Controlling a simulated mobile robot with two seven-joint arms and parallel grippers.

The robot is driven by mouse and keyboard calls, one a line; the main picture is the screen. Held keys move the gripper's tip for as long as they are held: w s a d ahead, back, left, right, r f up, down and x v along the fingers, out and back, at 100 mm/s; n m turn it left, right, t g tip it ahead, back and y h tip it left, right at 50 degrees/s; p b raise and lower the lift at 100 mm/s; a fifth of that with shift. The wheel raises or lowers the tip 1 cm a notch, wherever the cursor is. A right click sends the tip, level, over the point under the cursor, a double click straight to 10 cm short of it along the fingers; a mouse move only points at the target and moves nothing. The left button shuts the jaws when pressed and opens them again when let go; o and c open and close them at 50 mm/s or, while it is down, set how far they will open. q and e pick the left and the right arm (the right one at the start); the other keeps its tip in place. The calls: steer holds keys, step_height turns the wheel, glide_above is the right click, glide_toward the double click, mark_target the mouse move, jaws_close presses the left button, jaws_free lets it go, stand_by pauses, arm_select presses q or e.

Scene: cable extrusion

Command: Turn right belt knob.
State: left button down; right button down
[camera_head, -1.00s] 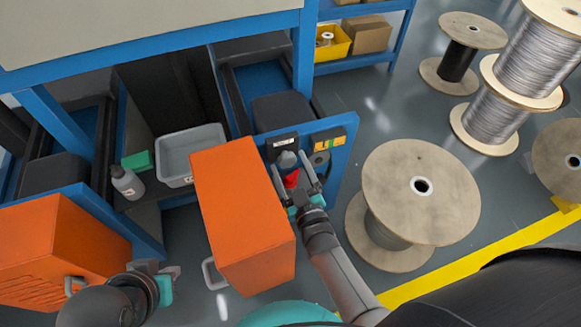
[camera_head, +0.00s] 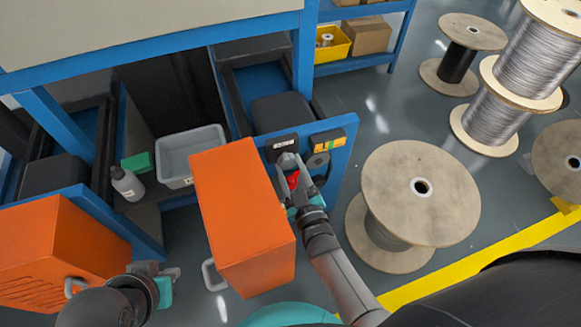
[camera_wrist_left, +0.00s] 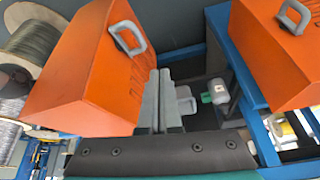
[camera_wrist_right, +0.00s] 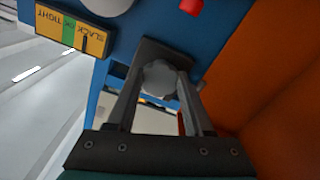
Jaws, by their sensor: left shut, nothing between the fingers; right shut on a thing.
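The right belt knob (camera_head: 287,160) is a grey, rounded knob on a dark square plate on the blue machine frame. My right gripper (camera_head: 290,165) has its fingers on either side of the knob and is shut on it. In the right wrist view the knob (camera_wrist_right: 158,78) sits between the two fingertips. A slack/OK/tight gauge (camera_wrist_right: 72,33) is beside it, its dark needle over the yellow part marked SLACK. It also shows in the head view (camera_head: 328,139). My left gripper (camera_head: 172,273) is shut and empty at the lower left; its fingers (camera_wrist_left: 165,75) are together.
An orange box (camera_head: 243,220) stands just left of my right gripper; another orange box (camera_head: 60,255) is at the left. A red part (camera_head: 293,180) is below the knob. A grey bin (camera_head: 192,155) and bottle (camera_head: 128,184) sit behind. A wooden cable reel (camera_head: 390,200) stands right.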

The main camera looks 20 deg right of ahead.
arm_select(q)
steer(key=shift+s, duration=0.15)
arm_select(e)
steer(key=shift+m, duration=0.3)
steer(key=shift+m+p, duration=0.35)
steer(key=shift+m, duration=1.45)
arm_select(q)
steer(key=shift+x, duration=0.8)
arm_select(e)
steer(key=shift+m, duration=0.7)
arm_select(q)
steer(key=shift+s+a+f, duration=0.1)
steer(key=shift+s+f, duration=0.05)
steer(key=shift+f, duration=0.15)
arm_select(e)
steer(key=shift+a, duration=0.1)
steer(key=shift+c, duration=1.4)
jaws_free()
arm_select(q)
steer(key=shift+r, duration=0.1)
arm_select(e)
steer(key=shift+s, duration=0.15)
